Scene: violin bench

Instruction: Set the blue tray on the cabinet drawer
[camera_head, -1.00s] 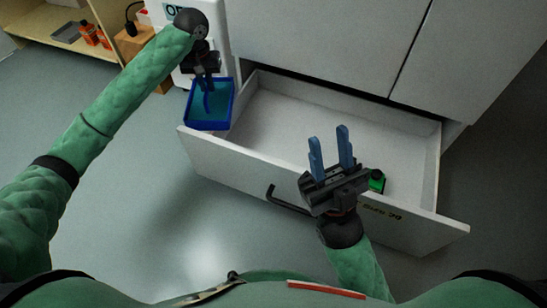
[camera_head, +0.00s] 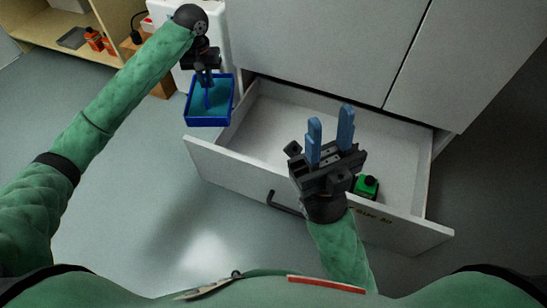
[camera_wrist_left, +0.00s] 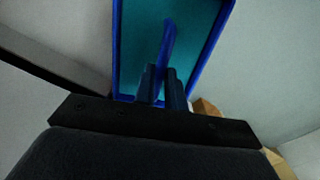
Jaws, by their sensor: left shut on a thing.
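The blue tray (camera_head: 222,119) is a shallow open box with a teal inside, at the upper left of the head view. My left gripper (camera_head: 207,82) is shut on the tray, seemingly at its upright blue handle; the handle also shows in the left wrist view (camera_wrist_left: 168,45). The tray hangs by the left end of the open white cabinet drawer (camera_head: 290,130), partly overlapping its left edge in the picture; I cannot tell its height. My right gripper (camera_head: 329,142) is open and empty over the drawer's front, its two blue fingers pointing up.
A small green and black object (camera_head: 366,187) lies in the drawer's front right part. The rest of the drawer floor looks clear. White cabinet doors (camera_head: 320,45) stand behind. A wooden shelf (camera_head: 40,25) with orange bottles (camera_head: 94,40) is at the upper left.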

